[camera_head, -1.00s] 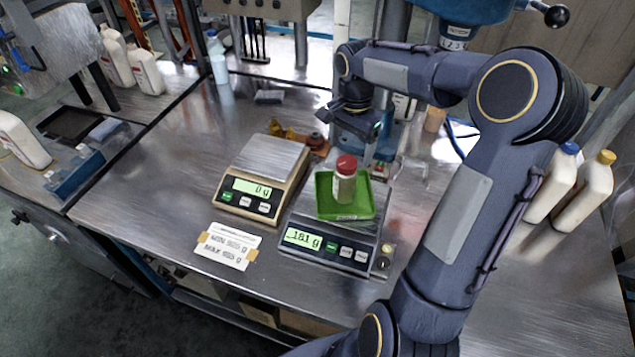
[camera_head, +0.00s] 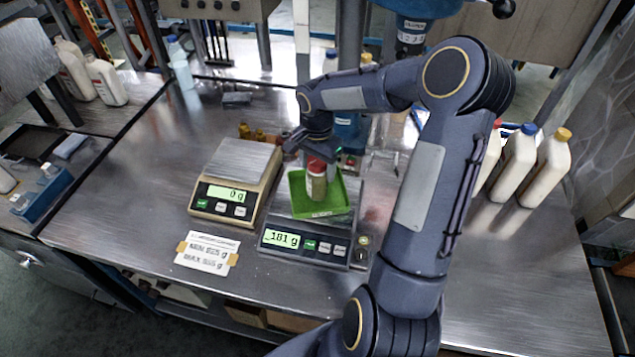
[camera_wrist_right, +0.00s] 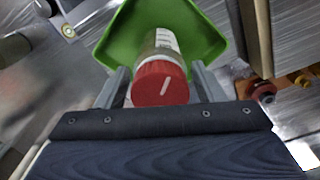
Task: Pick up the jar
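The jar (camera_head: 317,187) is small and clear with a red lid, and stands in a green tray (camera_head: 335,205) on the right-hand scale (camera_head: 305,246), which reads 181 g. In the right wrist view the jar's red lid (camera_wrist_right: 160,84) lies between the two fingers of my right gripper (camera_wrist_right: 160,88). The fingers are apart, one on each side of the lid, with small gaps showing. In the head view my right gripper (camera_head: 318,158) is over the jar's top, its fingers partly hidden. My left gripper is not in view.
A second scale (camera_head: 232,178), reading 0 g, stands to the left. A paper label (camera_head: 208,253) lies in front of it. Large white bottles (camera_head: 543,170) stand at the right. Small brown and red parts (camera_head: 262,135) lie behind the scales.

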